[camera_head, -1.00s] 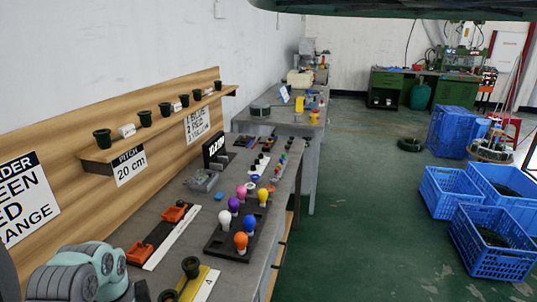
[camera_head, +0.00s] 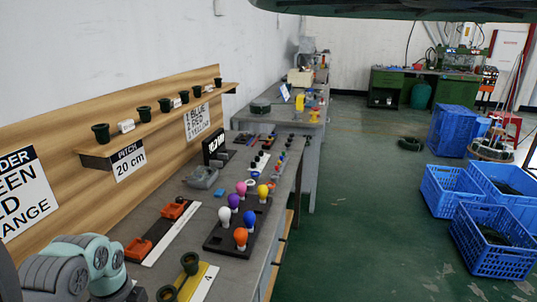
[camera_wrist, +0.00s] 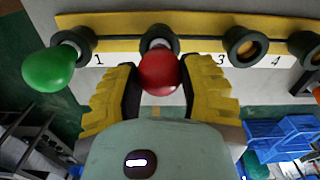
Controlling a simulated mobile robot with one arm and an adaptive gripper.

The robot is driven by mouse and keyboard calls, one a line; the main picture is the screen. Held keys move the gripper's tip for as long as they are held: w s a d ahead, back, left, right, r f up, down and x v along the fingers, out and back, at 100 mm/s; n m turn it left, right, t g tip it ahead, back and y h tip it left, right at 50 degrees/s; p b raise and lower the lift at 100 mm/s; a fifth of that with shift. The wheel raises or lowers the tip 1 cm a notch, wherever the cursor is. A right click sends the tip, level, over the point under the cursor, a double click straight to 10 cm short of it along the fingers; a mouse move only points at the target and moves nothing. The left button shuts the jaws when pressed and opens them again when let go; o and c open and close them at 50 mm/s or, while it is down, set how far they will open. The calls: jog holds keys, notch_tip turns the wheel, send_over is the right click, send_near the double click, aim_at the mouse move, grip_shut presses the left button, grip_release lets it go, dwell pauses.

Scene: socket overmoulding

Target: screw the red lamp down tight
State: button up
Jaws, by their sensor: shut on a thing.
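The red lamp (camera_wrist: 159,73) stands at socket 2 (camera_wrist: 160,38) of the yellow socket strip (camera_wrist: 200,46) in the wrist view. Its base meets the socket mouth; how deep the thread sits is hidden by the bulb. My gripper (camera_wrist: 157,80) is shut on the red lamp, with a yellow ribbed finger on either side of the bulb. A green lamp (camera_wrist: 48,70) sits tilted outward in socket 1 (camera_wrist: 78,42), left of my gripper. Socket 3 (camera_wrist: 245,47) and socket 4 (camera_wrist: 306,47) are empty. The strip's end also shows in the head view (camera_head: 204,283); the red lamp is hidden there.
A dark tray (camera_head: 217,242) of coloured bulbs stands on the bench beyond the strip. An orange-and-white fixture (camera_head: 165,236) lies left of it. A wooden shelf (camera_head: 160,118) with dark cups runs along the wall. Blue crates (camera_head: 495,240) stand on the floor at right.

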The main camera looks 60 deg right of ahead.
jog(key=shift+m, duration=1.1)
jog(key=shift+f, duration=0.1)
jog(key=shift+f+m+b, duration=0.1)
jog(key=shift+m+b, duration=0.55)
jog(key=shift+m, duration=1.65)
jog(key=o, duration=1)
